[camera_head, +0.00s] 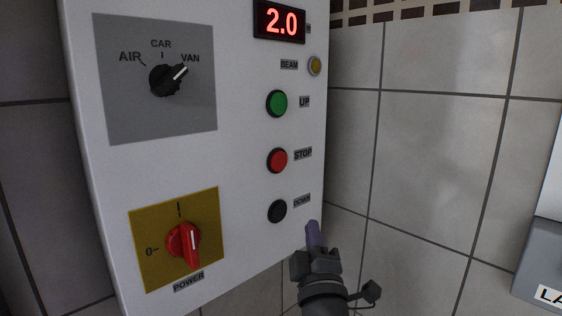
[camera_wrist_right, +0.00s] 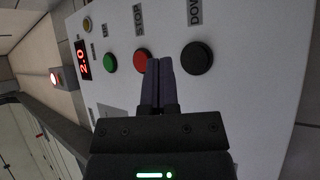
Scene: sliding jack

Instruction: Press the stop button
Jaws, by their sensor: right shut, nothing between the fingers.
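The red STOP button (camera_head: 277,161) is on the white control panel (camera_head: 245,130), between the green UP button (camera_head: 277,103) and the black DOWN button (camera_head: 277,211). In the head view my right gripper (camera_head: 313,226) is at the panel's lower right, to the right of and below the DOWN button. In the right wrist view the shut purple fingertips (camera_wrist_right: 159,62) lie close to the red button (camera_wrist_right: 142,60) in the picture and overlap its edge. Whether they touch it cannot be told. My left gripper is not in view.
The panel carries a selector knob (camera_head: 168,79) pointing to VAN, a red POWER knob (camera_head: 184,243) on a yellow plate, a yellow BEAM light (camera_head: 315,66) and a display (camera_head: 279,22) reading 2.0. A tiled wall (camera_head: 440,130) stands behind. A grey box edge (camera_head: 540,265) shows at right.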

